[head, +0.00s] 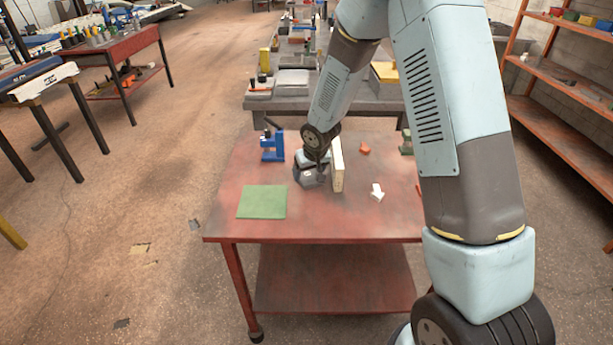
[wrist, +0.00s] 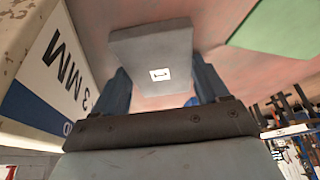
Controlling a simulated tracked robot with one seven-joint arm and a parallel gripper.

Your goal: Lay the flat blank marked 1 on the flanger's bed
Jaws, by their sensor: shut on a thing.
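The flat grey blank marked 1 (wrist: 150,45) is between the two fingers of my gripper (wrist: 162,88), which is shut on it. The white label with the 1 faces the wrist camera. In the head view my gripper (head: 313,168) is over the middle of the red table, and the grey blank (head: 306,180) shows partly behind it. A small blue bench tool (head: 272,147) stands at the table's back left, apart from my gripper. It may be the flanger, but no label shows. My arm hides part of the right side.
An upright board (head: 338,170) stands close right of my gripper; its "3 MM" face (wrist: 62,65) fills the wrist view's left. A green mat (head: 262,202) lies clear at the table's (head: 310,225) front left.

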